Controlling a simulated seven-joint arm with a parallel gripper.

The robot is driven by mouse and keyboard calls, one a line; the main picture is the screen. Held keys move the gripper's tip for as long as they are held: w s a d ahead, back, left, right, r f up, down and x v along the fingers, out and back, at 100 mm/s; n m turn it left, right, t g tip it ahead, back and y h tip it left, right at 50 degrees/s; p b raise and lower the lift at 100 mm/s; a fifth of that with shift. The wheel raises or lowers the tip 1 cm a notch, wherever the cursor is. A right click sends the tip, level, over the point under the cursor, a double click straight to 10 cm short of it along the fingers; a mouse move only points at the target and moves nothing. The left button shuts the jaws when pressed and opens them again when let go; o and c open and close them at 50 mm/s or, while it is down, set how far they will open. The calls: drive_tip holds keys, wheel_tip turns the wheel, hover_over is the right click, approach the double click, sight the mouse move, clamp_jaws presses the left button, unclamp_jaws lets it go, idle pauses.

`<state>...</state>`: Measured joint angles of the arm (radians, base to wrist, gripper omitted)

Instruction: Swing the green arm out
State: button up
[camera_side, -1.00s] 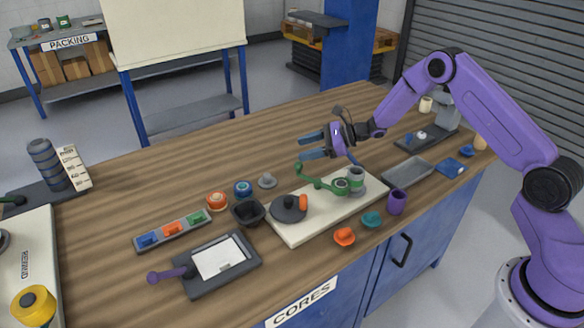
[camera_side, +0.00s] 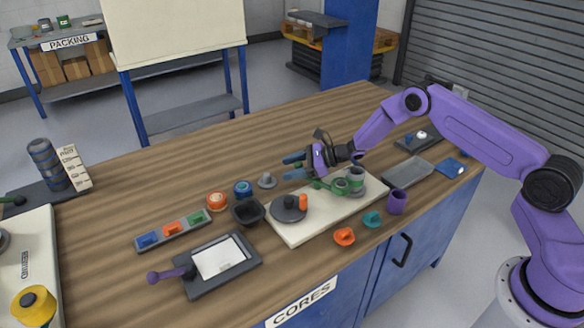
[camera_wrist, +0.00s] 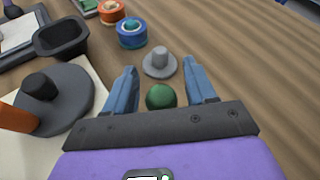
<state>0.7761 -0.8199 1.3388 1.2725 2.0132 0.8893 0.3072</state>
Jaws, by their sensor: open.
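The green arm (camera_side: 331,186) is on the cream base board (camera_side: 285,229), beside a grey and green roller post (camera_side: 356,180). In the wrist view the round green knob (camera_wrist: 160,96) of the arm sits between my two blue fingers, near their base. My gripper (camera_side: 293,167) is open, low over the far edge of the board, and partly hides the green arm in the side view. It also shows in the wrist view (camera_wrist: 160,88), with gaps between the knob and both fingers. Whether the fingers reach down around the knob is hard to tell.
A dark disc with an orange handle (camera_side: 303,203) stands on the board. A small grey knobbed piece (camera_wrist: 159,62) lies just beyond my fingertips. A black bowl (camera_side: 248,211), blue roll (camera_side: 243,188) and orange roll (camera_side: 217,201) are to the left. The wood behind is clear.

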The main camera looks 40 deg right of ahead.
clamp_jaws()
drive_tip(key=shift+d, duration=0.1)
drive_tip(key=shift+w+d+m+t+h, duration=0.2)
drive_tip(key=shift+d+m+t+h, duration=0.35)
drive_tip(key=shift+m+t+h, duration=0.2)
drive_tip(key=shift+w+d+m+t+h, duration=0.15)
drive_tip(key=shift+d+m+t+h, duration=0.45)
drive_tip(key=shift+m, duration=0.25)
drive_tip(key=shift+w+d+m+t+h, duration=0.1)
drive_tip(key=shift+d+m+t+h, duration=0.75)
drive_tip(key=shift+m+h, duration=0.5)
drive_tip(key=shift+d+r+h, duration=0.1)
drive_tip(key=shift+h, duration=0.2)
unclamp_jaws()
